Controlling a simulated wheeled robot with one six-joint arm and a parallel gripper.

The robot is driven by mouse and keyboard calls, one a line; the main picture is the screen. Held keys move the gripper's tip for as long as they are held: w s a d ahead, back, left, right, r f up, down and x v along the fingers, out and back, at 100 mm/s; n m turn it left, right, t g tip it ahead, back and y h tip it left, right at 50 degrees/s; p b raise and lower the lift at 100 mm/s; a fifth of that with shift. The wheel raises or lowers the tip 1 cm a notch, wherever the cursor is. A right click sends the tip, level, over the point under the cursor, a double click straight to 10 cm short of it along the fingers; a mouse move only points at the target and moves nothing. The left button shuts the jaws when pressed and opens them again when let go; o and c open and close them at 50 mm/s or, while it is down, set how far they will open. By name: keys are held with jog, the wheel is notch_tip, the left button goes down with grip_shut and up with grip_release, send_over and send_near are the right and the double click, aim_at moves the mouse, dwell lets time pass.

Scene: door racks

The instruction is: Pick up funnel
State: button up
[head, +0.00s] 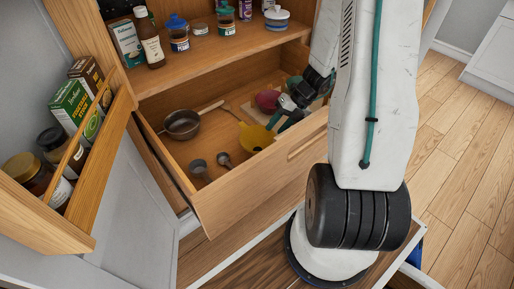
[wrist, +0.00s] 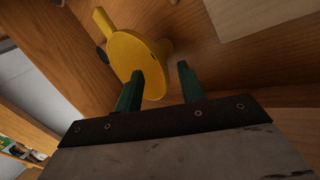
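The yellow funnel (head: 255,137) lies in the open wooden drawer, near its front wall. In the wrist view the funnel (wrist: 135,50) shows its wide mouth and a tab-like handle at the upper left. My gripper (head: 281,117) reaches down into the drawer at the funnel's right side. In the wrist view my gripper (wrist: 160,80) has its two green fingers apart. The left finger overlaps the funnel's mouth, and the right finger is outside it with a visible gap. I cannot tell whether the left finger touches the funnel.
The drawer (head: 245,190) also holds a saucepan (head: 182,124), a small metal cup (head: 198,167), a measuring scoop (head: 225,160) and a red item (head: 267,101). Jars and bottles stand on the shelf above. A door rack (head: 95,150) with jars and boxes is at left.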

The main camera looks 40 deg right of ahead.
aim_at(262, 145)
jog(key=x, duration=0.8)
jog(key=shift+s+d+f, duration=0.1)
grip_shut()
